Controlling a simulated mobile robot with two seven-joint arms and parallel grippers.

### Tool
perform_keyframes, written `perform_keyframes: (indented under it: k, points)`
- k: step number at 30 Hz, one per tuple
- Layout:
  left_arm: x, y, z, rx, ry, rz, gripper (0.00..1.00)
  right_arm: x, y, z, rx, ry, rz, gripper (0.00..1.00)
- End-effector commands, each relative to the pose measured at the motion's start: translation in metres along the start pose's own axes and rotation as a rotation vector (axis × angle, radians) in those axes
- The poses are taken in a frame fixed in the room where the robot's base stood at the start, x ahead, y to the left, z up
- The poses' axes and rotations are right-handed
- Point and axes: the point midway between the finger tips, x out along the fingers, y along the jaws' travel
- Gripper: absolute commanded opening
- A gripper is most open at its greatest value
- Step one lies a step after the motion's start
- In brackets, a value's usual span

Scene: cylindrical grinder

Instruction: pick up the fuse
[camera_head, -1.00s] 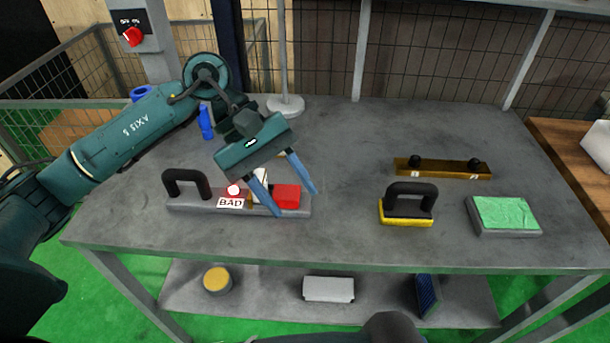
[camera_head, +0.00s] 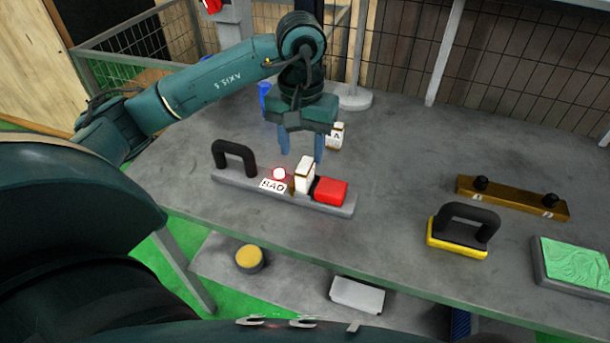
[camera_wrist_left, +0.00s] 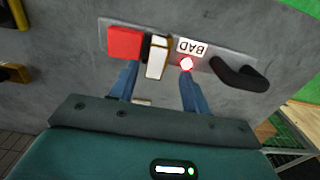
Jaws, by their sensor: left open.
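A white fuse with brass-coloured ends (camera_head: 304,175) stands on a grey tester bar with a black handle (camera_head: 332,207), between a BAD label and a red block. The tester's round lamp glows red. In the left wrist view the fuse (camera_wrist_left: 157,57) lies just beyond and between the fingertips. My left gripper (camera_head: 302,154) is open and points down, a little behind and above the fuse; contact cannot be told. A second white block marked A (camera_head: 336,136) stands behind the gripper, partly hidden by it. My right gripper is not in view.
A yellow block with a black handle (camera_head: 457,252), a brass bar with two black knobs (camera_head: 512,198) and a green-topped pad (camera_head: 573,265) lie to the right. A blue object (camera_head: 265,97) and a post base (camera_head: 353,100) stand behind. The table's middle is clear.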

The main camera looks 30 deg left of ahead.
Motion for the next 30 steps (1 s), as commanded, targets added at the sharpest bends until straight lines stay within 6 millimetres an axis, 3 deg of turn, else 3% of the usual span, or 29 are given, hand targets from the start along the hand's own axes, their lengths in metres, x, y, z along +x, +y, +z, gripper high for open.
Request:
perform_keyframes:
  k: [10, 19, 30]
  points:
    - [0.046, 0.005, -0.002, -0.001, -0.004, 0.0, 0.47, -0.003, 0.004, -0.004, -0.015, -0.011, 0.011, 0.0]
    - [0.051, 0.005, -0.002, 0.001, -0.001, 0.002, 0.47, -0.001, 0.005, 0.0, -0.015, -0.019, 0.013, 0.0]
    - [0.05, 0.005, -0.002, 0.0, -0.001, 0.001, 0.17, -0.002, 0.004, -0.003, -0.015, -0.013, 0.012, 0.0]
